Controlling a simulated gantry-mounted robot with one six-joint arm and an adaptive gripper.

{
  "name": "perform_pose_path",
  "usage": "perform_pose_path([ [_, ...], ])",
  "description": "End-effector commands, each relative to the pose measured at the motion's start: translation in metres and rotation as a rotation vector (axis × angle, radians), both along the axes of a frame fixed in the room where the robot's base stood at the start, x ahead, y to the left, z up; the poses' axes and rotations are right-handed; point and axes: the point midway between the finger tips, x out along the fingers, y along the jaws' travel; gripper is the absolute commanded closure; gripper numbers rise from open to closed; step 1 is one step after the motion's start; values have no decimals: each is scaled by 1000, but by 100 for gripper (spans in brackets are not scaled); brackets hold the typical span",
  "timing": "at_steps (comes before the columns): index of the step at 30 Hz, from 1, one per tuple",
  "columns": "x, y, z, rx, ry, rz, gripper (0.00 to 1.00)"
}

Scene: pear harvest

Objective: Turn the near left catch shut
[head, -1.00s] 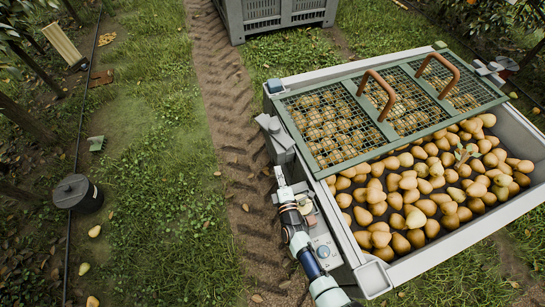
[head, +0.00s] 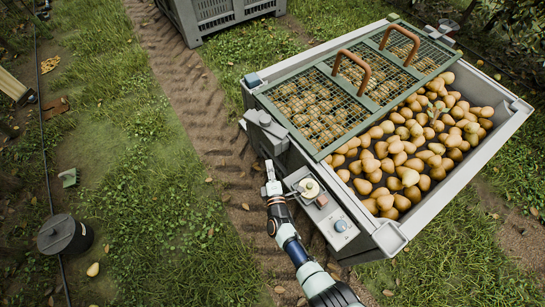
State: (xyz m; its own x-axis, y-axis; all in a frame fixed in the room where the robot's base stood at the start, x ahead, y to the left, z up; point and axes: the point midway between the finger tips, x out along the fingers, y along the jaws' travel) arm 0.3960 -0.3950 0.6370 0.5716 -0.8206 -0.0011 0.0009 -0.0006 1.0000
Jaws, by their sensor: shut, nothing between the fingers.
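A green mesh lid (head: 352,85) with two brown handles lies over the far part of a grey bin (head: 497,145) of pears. A small blue-topped fitting (head: 253,80) sits at the lid's left corner. A grey housing (head: 265,122) is fixed on the bin's left side; I cannot tell which of these parts is the near left catch or how it is turned. My gripper (head: 269,166) is shut and empty, low beside the bin's left side, just in front of the housing and apart from the lid.
A control panel (head: 333,212) with a cream knob (head: 310,187) and a blue knob (head: 341,226) stands close right of my arm. A grey crate (head: 214,15) is at the back. A dark lidded bucket (head: 64,235) stands left.

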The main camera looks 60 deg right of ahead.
Motion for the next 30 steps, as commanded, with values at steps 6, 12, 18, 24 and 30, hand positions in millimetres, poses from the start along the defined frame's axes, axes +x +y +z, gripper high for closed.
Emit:
perform_pose_path([
  [6,26,-39,-7,-2,-3,-2,100],
  [12,50,-74,-7,-2,-3,-1,100],
  [18,42,-102,-5,-1,-2,-2,100],
  [24,41,-109,-1,-1,0,0,100],
  [30,41,-109,0,0,0,0,100],
])
